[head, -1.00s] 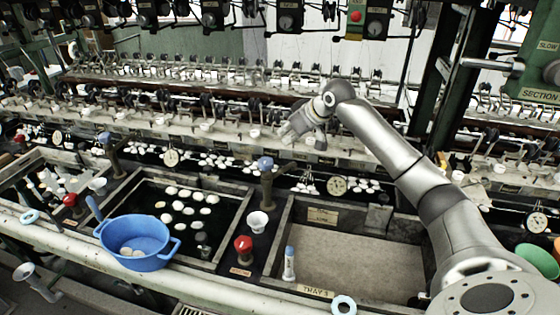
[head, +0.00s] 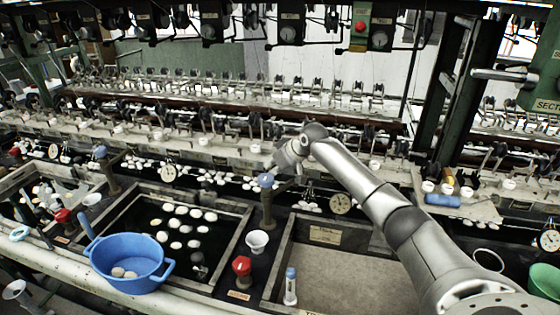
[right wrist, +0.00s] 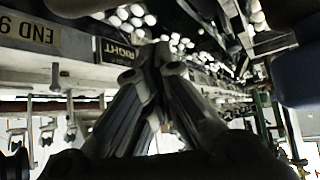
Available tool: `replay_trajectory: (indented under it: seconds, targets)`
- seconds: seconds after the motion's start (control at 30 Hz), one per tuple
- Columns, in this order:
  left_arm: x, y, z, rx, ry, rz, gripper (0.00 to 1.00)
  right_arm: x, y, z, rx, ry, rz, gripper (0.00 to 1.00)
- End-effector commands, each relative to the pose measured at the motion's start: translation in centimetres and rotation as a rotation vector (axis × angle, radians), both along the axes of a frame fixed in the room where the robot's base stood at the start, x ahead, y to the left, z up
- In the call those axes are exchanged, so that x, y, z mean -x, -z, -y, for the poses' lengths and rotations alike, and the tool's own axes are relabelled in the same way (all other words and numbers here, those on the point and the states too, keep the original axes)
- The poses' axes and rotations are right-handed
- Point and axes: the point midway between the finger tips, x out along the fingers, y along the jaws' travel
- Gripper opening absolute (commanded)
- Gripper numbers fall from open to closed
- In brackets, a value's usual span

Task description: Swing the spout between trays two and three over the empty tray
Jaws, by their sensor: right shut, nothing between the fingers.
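The spout post (head: 268,208) with a blue cap (head: 266,181) stands on the divider between the two trays. Its spout arm is partly masked by my gripper, so I cannot tell its exact direction. The empty tray (head: 335,285), grey-bottomed, lies to the right of the post. The tray at left (head: 232,250) holds dark water and several white cocoons. My right gripper (head: 282,164) is just above and right of the cap; contact cannot be told. Its fingers (right wrist: 152,52) are shut and empty in the right wrist view. My left gripper is out of view.
A white funnel cup (head: 257,241), a red knob (head: 242,266) and a white bottle with a blue cap (head: 290,287) stand near the divider. A blue basin (head: 128,262) sits at the front left. A dial gauge (head: 341,203) and the reeling bench lie behind.

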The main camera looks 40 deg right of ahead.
Motion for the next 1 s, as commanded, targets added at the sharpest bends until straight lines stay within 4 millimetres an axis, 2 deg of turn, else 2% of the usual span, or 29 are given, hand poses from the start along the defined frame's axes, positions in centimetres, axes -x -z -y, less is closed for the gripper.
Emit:
replay_trajectory:
  seconds: [0.03, 0.2, 0.4, 0.87, 1.0]
  targets:
    - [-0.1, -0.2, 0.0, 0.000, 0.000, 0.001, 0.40, -0.6, 0.5, -0.2, -0.002, 0.001, -0.001, 0.00]
    - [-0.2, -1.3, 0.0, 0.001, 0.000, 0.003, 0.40, 1.9, 0.7, 0.4, 0.004, -0.001, -0.001, 0.00]
    - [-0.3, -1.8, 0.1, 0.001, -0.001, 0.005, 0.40, 3.2, 1.1, 0.6, 0.002, -0.001, -0.001, 0.00]
    - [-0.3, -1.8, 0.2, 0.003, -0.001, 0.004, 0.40, 3.5, 1.2, 0.6, 0.001, 0.001, 0.000, 0.00]
    - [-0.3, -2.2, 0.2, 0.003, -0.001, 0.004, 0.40, 3.3, 1.0, 0.1, -0.001, 0.005, 0.000, 0.00]
